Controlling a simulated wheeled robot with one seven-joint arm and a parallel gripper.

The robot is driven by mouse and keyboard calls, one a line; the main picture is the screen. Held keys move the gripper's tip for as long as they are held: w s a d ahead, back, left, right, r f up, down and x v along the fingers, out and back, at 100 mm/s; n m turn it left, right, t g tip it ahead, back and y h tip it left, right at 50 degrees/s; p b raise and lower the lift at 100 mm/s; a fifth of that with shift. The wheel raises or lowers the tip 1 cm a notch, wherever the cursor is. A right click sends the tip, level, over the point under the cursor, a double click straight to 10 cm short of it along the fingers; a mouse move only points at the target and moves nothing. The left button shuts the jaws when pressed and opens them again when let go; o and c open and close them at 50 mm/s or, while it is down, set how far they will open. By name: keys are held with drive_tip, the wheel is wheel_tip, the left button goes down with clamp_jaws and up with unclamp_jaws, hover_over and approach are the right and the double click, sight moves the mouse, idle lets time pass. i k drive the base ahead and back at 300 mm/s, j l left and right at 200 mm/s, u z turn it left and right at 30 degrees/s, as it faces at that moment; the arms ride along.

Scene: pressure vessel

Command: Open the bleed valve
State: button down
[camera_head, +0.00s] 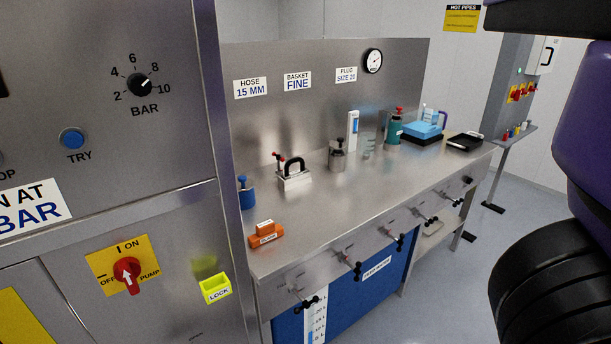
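Several small valves with black handles stick out of the front edge of the steel bench. The nearest valve (308,303) is at the lower left, and another valve (355,269) is further right. A third valve (399,242) follows along the edge. No readable label shows which one is the bleed valve, and I cannot tell whether any of them is open or shut. My gripper is not in view; only purple and black parts of my own arm show at the right.
The steel bench (360,195) holds an orange block (266,236), a blue bottle (246,194), a black-handled block (293,178) and a green bottle (394,128). At left, a panel carries a red pump switch (128,273) and a yellow lock box (215,288). Floor is clear at right.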

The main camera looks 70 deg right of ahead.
sight(430, 220)
drive_tip(key=z, duration=2.6)
drive_tip(key=i+l+z, duration=0.15)
drive_tip(key=z, duration=0.3)
drive_tip(key=i+l+z, duration=0.15)
drive_tip(key=z, duration=0.25)
